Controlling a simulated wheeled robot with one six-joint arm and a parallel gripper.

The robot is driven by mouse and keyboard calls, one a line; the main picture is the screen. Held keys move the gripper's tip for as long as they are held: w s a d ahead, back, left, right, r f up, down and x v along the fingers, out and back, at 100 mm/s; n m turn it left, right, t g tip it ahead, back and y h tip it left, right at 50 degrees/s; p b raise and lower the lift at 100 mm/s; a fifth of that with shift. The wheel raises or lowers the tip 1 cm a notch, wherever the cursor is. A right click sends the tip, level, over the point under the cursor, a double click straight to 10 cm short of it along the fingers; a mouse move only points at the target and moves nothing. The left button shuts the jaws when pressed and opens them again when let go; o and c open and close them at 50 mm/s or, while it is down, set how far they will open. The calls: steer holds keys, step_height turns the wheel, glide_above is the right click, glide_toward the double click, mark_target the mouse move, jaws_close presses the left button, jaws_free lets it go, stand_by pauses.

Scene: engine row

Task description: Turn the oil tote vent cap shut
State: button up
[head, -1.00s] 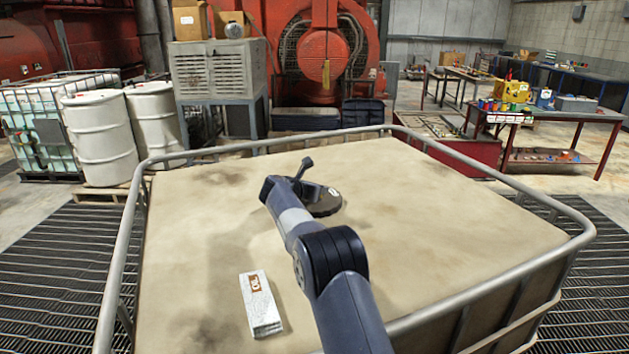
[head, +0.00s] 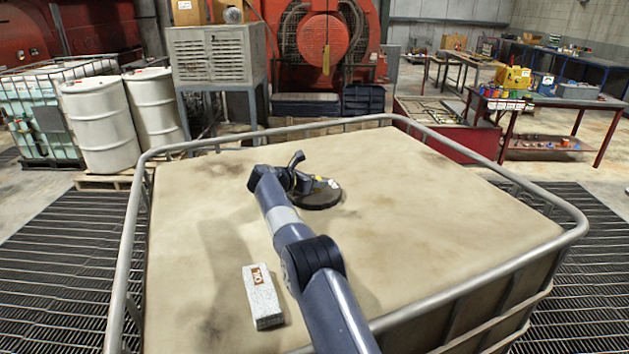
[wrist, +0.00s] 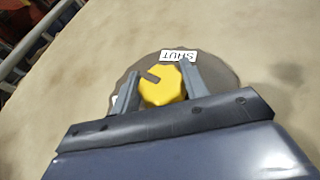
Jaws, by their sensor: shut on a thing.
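The yellow vent cap (wrist: 163,88) stands on a dark round lid (wrist: 208,62) in the tote's top (head: 400,200). The cap has a dark pointer bar (wrist: 153,76) on its top. A white label reading SHUT (wrist: 179,56) is on the lid's far side in the wrist view. My gripper (wrist: 158,88) is shut on the cap, one finger on each side. The pointer does not line up with the label; it points left of it. In the head view, my arm hides most of the cap, and the lid (head: 318,200) shows beside my gripper (head: 300,184).
A metal rail (head: 125,260) runs around the tote top. White drums (head: 100,125) stand at the left. The tote top right of the lid is clear.

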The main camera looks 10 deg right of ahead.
stand_by(0.3)
steer(key=o, duration=1)
steer(key=shift+c, duration=0.2)
steer(key=b+v, duration=0.3)
steer(key=v, duration=0.6)
steer(key=shift+s+a, duration=0.2)
steer(key=shift+a, duration=0.15)
steer(key=shift+s+a+r, duration=0.25)
steer(key=shift+s+a, duration=0.05)
steer(key=shift+a, duration=0.05)
